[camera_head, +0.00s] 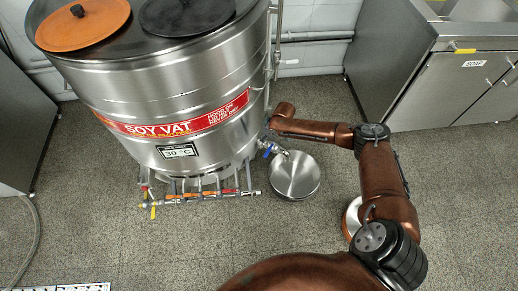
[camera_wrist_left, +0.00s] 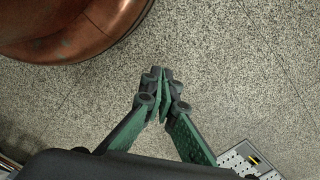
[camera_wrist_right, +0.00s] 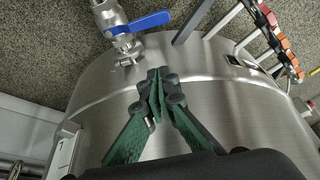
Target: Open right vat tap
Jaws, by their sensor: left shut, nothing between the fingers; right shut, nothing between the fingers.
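The large steel soy vat (camera_head: 185,85) stands at the left in the head view. Its tap (camera_head: 268,150), with a blue lever, sits low on the vat's right side. In the right wrist view the tap (camera_wrist_right: 122,38) is at the top, its blue lever (camera_wrist_right: 150,22) sticking out sideways across the pipe. My right gripper (camera_wrist_right: 158,80) is shut and empty, in front of the vat wall, with its tips apart from the lever in the picture. In the head view the right gripper (camera_head: 270,135) is small and partly hidden near the tap. My left gripper (camera_wrist_left: 162,82) is shut and empty over the floor.
A round steel pan (camera_head: 295,176) stands below the tap. A burner frame with coloured valves (camera_head: 200,196) lies under the vat. Steel cabinets with a sink (camera_head: 455,75) stand at the right. A perforated plate (camera_wrist_left: 245,160) lies on the floor. Open floor lies in front.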

